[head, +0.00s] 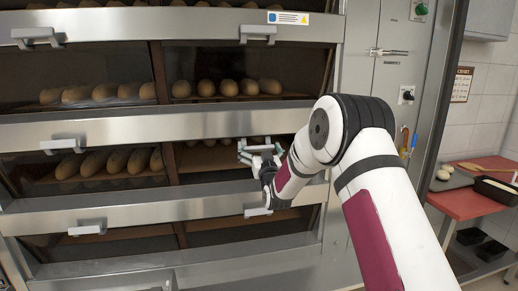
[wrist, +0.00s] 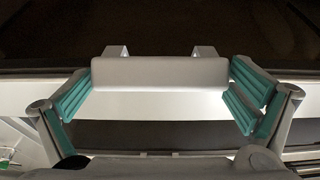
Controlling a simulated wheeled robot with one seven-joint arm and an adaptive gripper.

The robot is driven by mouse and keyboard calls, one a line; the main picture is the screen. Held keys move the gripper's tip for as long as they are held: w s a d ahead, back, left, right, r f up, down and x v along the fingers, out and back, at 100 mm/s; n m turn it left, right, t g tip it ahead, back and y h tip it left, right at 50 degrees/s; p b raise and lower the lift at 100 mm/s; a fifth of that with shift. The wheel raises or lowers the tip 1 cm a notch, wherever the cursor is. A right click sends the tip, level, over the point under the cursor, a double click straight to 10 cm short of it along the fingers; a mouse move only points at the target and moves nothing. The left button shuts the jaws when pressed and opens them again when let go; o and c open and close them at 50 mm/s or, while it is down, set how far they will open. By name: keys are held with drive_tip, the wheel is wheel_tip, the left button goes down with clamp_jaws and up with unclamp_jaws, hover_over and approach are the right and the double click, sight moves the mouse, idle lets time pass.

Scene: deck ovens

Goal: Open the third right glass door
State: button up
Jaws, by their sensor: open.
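The deck oven has stacked pairs of dark glass doors, each with a silver handle. My gripper (head: 260,153) is at the right column, at the second handle row seen from the top, and hides most of the handle there. In the wrist view my gripper (wrist: 160,92) is open, with teal finger pads left and right of a pale bar handle (wrist: 160,72). The handle lies between the fingers, with no clear grip on it. A lower right handle (head: 258,212) shows below my gripper. The right glass doors look closed. Which one counts as third is unclear, since the oven's top is cut off.
Loaves (head: 228,88) lie behind the glass. Left handles (head: 62,145) sit level with the right ones. A control panel (head: 405,60) with a latch stands right of the doors. A red table (head: 480,190) with trays is at the far right.

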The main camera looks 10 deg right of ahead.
drive_tip(key=v, duration=1.2)
